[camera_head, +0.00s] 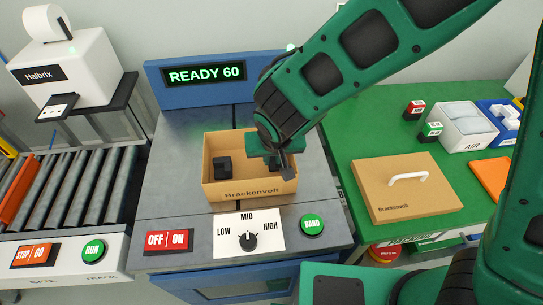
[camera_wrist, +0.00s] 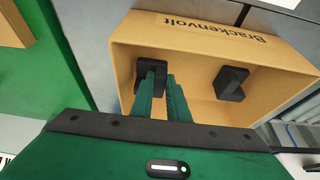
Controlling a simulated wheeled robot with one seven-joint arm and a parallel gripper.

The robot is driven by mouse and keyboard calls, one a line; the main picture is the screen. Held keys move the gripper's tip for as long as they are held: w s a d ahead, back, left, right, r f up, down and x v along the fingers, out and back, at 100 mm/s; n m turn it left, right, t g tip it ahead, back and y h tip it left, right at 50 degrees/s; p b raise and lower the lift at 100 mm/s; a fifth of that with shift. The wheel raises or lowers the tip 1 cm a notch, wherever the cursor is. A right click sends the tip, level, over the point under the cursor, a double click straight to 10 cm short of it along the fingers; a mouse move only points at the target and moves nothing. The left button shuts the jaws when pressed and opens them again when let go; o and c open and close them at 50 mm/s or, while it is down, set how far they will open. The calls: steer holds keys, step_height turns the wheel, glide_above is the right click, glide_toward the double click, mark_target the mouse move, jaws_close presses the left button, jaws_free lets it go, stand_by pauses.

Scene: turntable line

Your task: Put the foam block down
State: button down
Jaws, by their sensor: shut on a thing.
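A cardboard box (camera_head: 250,192) marked Brackenvolt stands open on the grey bench top. One black foam block (camera_head: 222,167) sits inside it toward the left; it also shows in the wrist view (camera_wrist: 230,82). My gripper (camera_head: 277,162) reaches down into the right side of the box. In the wrist view its green fingers (camera_wrist: 161,92) are shut on a second black foam block (camera_wrist: 151,66), inside the box near a wall. The fingers hide part of this block. Whether it touches the box floor I cannot tell.
A READY 60 display (camera_head: 205,74) stands behind the box, and a control panel with a dial (camera_head: 248,240) in front. A cardboard lid (camera_head: 406,188) with a white handle lies on the green table (camera_head: 365,140) at right. A roller track (camera_head: 70,190) is at left.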

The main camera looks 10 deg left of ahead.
steer(key=shift+f, duration=0.55)
steer(key=c, duration=1.7)
jaws_free()
steer(key=shift+r, duration=0.35)
steer(key=v, duration=1.2)
steer(key=shift+s+r, duration=0.1)
steer(key=shift+r, duration=0.05)
steer(key=shift+d, duration=0.1)
